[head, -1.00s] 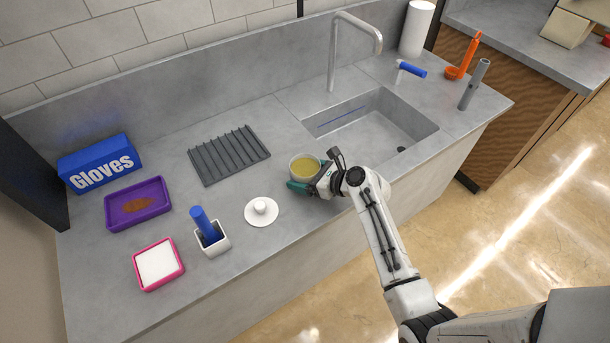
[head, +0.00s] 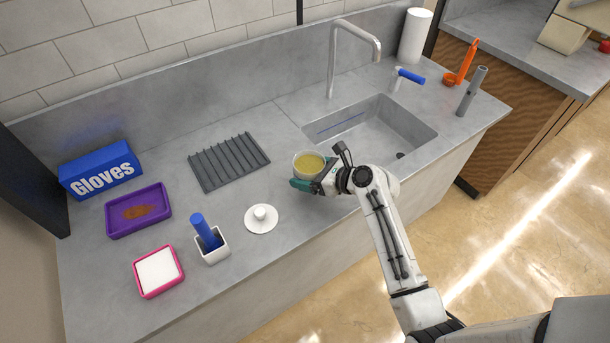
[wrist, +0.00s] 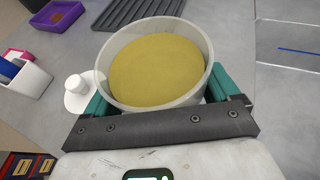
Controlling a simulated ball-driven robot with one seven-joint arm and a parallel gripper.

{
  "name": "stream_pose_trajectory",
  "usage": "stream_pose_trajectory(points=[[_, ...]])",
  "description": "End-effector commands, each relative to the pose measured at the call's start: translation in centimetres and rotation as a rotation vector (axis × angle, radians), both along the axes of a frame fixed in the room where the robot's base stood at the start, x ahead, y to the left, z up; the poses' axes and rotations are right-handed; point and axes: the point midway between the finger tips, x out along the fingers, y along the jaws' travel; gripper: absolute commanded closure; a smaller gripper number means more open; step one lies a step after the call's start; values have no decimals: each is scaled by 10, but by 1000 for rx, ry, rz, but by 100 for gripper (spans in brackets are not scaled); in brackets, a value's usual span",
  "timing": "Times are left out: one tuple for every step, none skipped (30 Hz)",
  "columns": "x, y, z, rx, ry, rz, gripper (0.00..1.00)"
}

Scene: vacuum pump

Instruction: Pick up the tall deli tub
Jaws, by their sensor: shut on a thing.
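The deli tub (head: 309,163) is a pale round tub with yellow contents, upright at the end of my arm in the head view. It fills the middle of the wrist view (wrist: 157,65). My gripper (head: 306,184) has green fingers on either side of the tub and is shut on it; the fingers also show in the wrist view (wrist: 162,95). The tub appears a little above the counter, near its front edge. Its lower part is hidden by my gripper.
A white lid with a knob (head: 261,218) lies left of the tub. A grey ribbed mat (head: 229,161) lies behind it, and the sink (head: 370,135) with its tap (head: 350,30) is to the right. A white holder with a blue handle (head: 212,247) stands further left.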

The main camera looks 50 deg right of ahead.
Motion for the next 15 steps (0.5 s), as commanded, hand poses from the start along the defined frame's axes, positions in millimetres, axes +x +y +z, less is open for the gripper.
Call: stream_pose_trajectory(points=[[-3, -2, 5, -3, -1, -2, 41], [-5, -3, 7, -3, -1, -2, 41], [-7, -4, 10, -2, -1, -2, 41], [-9, -5, 13, -2, -1, -1, 41], [-11, -6, 15, -2, -1, -1, 41], [-13, -7, 18, -2, -1, -1, 41], [-15, -8, 20, -2, -1, -1, 41], [-17, -9, 23, -2, -1, -1, 41], [-19, -10, 26, -2, 0, -1, 41], [-21, -11, 28, -2, -1, -2, 41], [-23, -12, 31, -2, -2, -2, 41], [-25, -13, 34, -1, -1, -2, 41], [-26, -14, 36, -1, -1, -2, 41], [-28, -15, 38, -1, -2, -1, 41], [-30, -16, 42, -3, -2, -2, 41]])
